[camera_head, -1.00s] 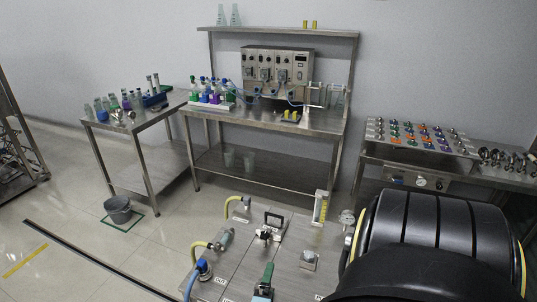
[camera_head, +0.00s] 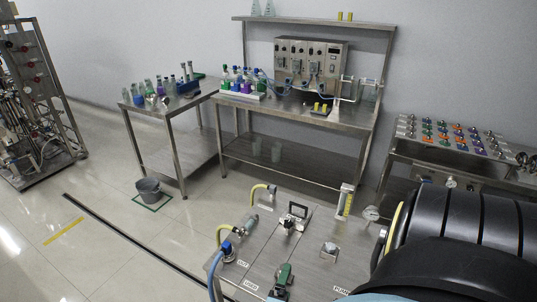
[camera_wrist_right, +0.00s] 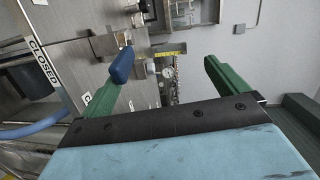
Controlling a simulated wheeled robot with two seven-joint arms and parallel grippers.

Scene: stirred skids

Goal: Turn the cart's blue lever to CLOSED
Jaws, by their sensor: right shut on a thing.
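The blue lever (camera_wrist_right: 121,66) shows in the right wrist view, at the tip of the left-hand green finger of my right gripper (camera_wrist_right: 160,73). This gripper is shut on the lever, though the exact contact is hard to see from this angle. A CLOSED label (camera_wrist_right: 42,62) is on the grey plate to the left of the lever. In the head view, the skid's steel top (camera_head: 262,240) is at bottom middle. My left gripper is not in view.
A bucket (camera_head: 149,189) stands on the floor. The floor left of the skid is mostly clear.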

